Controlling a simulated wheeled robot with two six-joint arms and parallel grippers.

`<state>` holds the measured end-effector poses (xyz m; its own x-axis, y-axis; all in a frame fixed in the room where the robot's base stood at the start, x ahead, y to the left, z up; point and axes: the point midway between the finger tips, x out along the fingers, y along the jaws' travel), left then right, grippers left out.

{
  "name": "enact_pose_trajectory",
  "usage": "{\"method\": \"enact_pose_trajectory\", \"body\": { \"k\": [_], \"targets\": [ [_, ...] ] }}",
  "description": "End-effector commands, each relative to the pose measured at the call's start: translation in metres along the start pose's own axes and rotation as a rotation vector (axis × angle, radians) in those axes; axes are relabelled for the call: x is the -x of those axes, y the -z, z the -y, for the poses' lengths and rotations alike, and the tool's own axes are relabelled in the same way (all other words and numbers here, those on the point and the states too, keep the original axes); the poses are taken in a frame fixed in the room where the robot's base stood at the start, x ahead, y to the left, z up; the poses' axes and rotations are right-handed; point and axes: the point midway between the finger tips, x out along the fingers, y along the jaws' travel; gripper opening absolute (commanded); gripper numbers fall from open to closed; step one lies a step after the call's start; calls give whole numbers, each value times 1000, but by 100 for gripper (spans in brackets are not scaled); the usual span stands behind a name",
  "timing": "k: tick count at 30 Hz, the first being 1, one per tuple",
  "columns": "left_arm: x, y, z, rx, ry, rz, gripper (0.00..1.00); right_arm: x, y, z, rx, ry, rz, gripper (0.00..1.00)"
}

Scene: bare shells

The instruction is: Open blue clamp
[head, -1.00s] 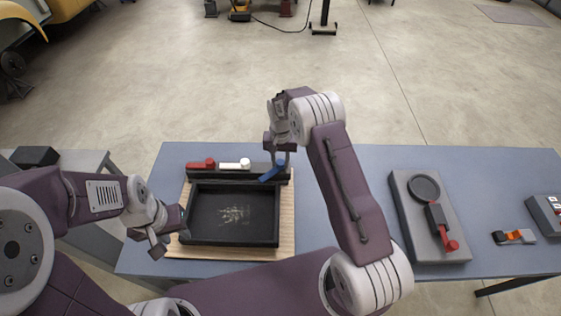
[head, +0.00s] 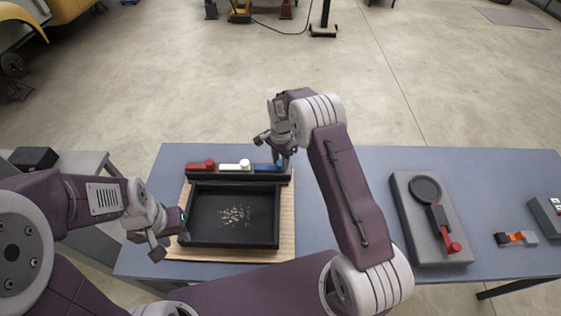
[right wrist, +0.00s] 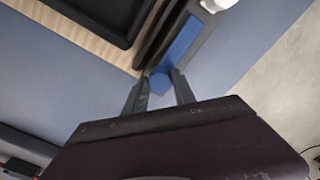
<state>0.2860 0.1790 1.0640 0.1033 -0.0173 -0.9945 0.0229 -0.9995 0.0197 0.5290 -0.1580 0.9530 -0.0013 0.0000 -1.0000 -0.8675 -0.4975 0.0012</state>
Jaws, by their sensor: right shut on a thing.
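The blue clamp (head: 265,167) is a flat blue lever at the right end of a black rail (head: 239,178) behind a black tray. It lies nearly in line with the rail. My right gripper (head: 283,160) comes down over its right end and is shut on its knob. In the right wrist view the blue lever (right wrist: 182,43) runs up and right from the knob (right wrist: 160,82) between my fingers. My left gripper (head: 171,246) is at the tray's left front side, apart from the clamp, with a gap between its fingers.
A red clamp (head: 202,165) and a white clamp (head: 235,165) sit left on the same rail. The black tray (head: 232,243) on a wooden board holds pale bits. A grey fixture (head: 403,190) with a red-knobbed lever stands right. Blue table between is clear.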

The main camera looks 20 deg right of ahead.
Motion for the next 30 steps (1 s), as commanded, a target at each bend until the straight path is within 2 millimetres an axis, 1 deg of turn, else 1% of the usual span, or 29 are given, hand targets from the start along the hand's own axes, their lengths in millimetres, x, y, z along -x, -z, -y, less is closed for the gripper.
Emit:
{"method": "enact_pose_trajectory", "body": {
  "k": [1,17,18,20,21,30],
  "targets": [
    [0,0,0,0,0,0,36,3,2,3,-8,9,-7,0],
    [0,0,0,0,0,0,36,3,3,3,-32,10,-7,0],
    [0,0,0,0,0,0,36,3,3,3,-32,10,-7,34],
    [0,0,0,0,0,0,36,3,2,2,-32,9,-6,51],
    [0,0,0,0,0,0,36,3,2,2,-32,8,-5,54],
    [-1,0,0,0,0,0,36,3,1,1,-31,4,-3,54]
  ]
}}
